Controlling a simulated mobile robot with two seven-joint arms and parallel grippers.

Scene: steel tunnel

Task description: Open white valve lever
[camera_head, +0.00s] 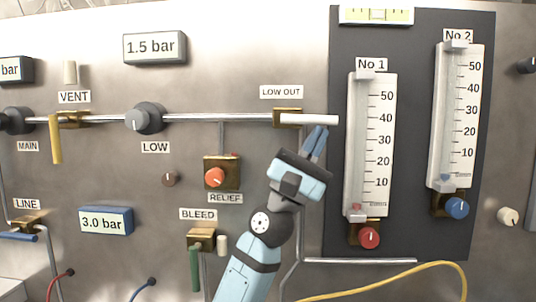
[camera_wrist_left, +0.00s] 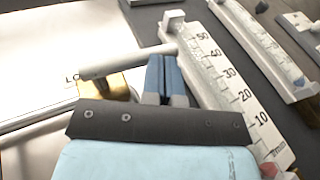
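The white valve lever (camera_head: 309,120) lies level, pointing right from its brass valve body (camera_head: 287,117) under the LOW OUT label. It also shows in the left wrist view (camera_wrist_left: 125,62). My left gripper (camera_head: 319,130) comes up from below, with its blue fingertips just under the lever's outer half. In the left wrist view the two fingers (camera_wrist_left: 162,62) lie side by side, looking shut with nothing between them. Whether the tips touch the lever I cannot tell. My right gripper is not in view.
To the right, the No 1 flow gauge (camera_head: 371,145) and No 2 gauge (camera_head: 456,115) stand out from a dark panel. Left of my arm are the RELIEF valve's orange knob (camera_head: 215,178) and the BLEED valve's green lever (camera_head: 195,268). A yellow hose (camera_head: 400,277) runs low.

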